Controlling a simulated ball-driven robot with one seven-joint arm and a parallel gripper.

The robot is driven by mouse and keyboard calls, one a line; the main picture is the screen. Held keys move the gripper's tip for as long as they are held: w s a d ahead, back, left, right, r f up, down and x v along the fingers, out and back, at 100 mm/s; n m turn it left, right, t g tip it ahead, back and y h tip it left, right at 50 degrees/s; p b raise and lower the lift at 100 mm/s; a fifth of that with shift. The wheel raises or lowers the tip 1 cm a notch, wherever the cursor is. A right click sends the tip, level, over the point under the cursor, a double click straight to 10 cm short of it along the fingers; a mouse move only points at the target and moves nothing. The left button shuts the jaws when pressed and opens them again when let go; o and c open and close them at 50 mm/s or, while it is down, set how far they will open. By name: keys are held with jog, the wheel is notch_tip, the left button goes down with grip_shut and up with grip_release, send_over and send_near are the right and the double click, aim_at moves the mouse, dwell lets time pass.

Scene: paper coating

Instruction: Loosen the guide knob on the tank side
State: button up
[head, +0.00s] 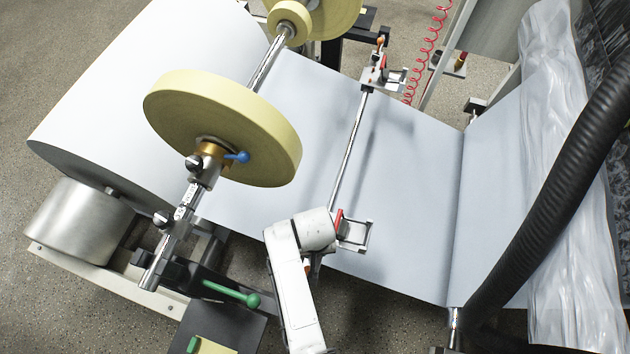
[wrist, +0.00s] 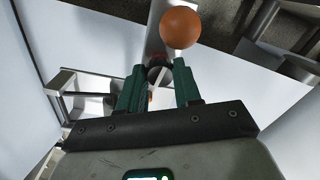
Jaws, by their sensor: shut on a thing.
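The near edge guide (head: 355,235), a metal bracket with a red part (head: 338,217), sits at the near paper edge on a chrome cross rod (head: 350,145). My white arm reaches over it in the head view and hides my gripper there. In the wrist view my gripper (wrist: 158,88) has its teal fingers on either side of a small dark round knob (wrist: 157,73), shut on it. An orange ball (wrist: 180,27) stands just beyond the fingertips. The guide's metal bracket (wrist: 62,82) shows left of the fingers. The knob's grip contact is partly hidden.
A matching guide (head: 380,75) sits at the far paper edge. A black hose (head: 550,190) and crumpled clear plastic (head: 565,130) are at right. A green-handled lever (head: 235,293) is at lower left.

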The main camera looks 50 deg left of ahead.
jog(key=o, duration=0.8)
jog(key=shift+c, duration=0.2)
jog(key=shift+r, duration=0.1)
notch_tip(320, 180, up, 11)
jog(key=shift+p, duration=0.35)
jog(key=shift+f, duration=0.2)
